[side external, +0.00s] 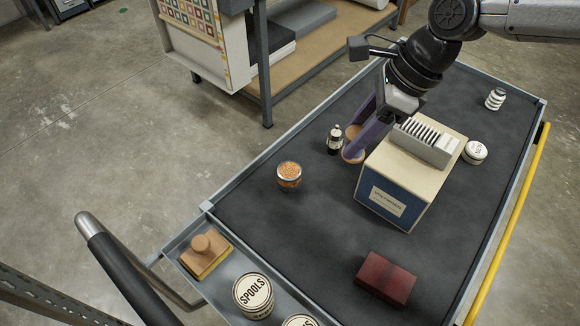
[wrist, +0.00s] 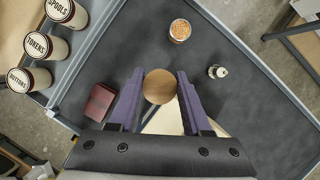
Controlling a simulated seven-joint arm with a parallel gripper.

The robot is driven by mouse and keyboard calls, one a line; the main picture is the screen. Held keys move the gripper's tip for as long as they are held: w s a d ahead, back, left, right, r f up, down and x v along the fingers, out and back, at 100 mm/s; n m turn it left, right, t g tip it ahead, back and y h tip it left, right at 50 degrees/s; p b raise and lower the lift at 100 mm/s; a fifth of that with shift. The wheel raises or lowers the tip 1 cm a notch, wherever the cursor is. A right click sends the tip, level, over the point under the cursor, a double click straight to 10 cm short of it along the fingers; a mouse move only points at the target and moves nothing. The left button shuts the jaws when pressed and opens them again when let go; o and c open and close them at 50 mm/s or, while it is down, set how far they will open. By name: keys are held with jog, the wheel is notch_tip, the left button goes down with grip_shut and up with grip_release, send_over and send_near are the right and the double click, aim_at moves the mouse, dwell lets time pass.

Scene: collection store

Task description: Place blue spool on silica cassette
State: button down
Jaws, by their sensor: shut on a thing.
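My gripper (side external: 362,143) points down beside the far left side of a cream and navy box. Its purple fingers are closed on a spool with round wooden ends (side external: 352,158). In the wrist view, the spool's wooden end (wrist: 160,87) sits between the fingertips; its wound middle is hidden, so I cannot see the blue. Whether it touches the tray is unclear. The likely silica cassette, a round clear container of orange beads (side external: 289,176), stands to the left of my gripper on the dark tray surface. It also shows at the top of the wrist view (wrist: 180,30).
The cream and navy box (side external: 408,177) carries a grey slotted rack (side external: 428,143) close to my gripper. A small dark bottle (side external: 335,140) stands just left of the fingers. A red box (side external: 386,278) lies in front. The tray around the bead container is clear.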

jog(key=s, duration=0.3)
send_near(278, 169)
jog(key=shift+w+a+f+n, duration=0.15)
jog(key=shift+a+f+n, duration=0.2)
jog(key=shift+a, duration=0.35)
jog(key=shift+w+a+f, duration=0.1)
jog(key=shift+f, duration=1.5)
jog(key=shift+f, duration=0.15)
jog(key=shift+c, duration=1.8)
grip_release()
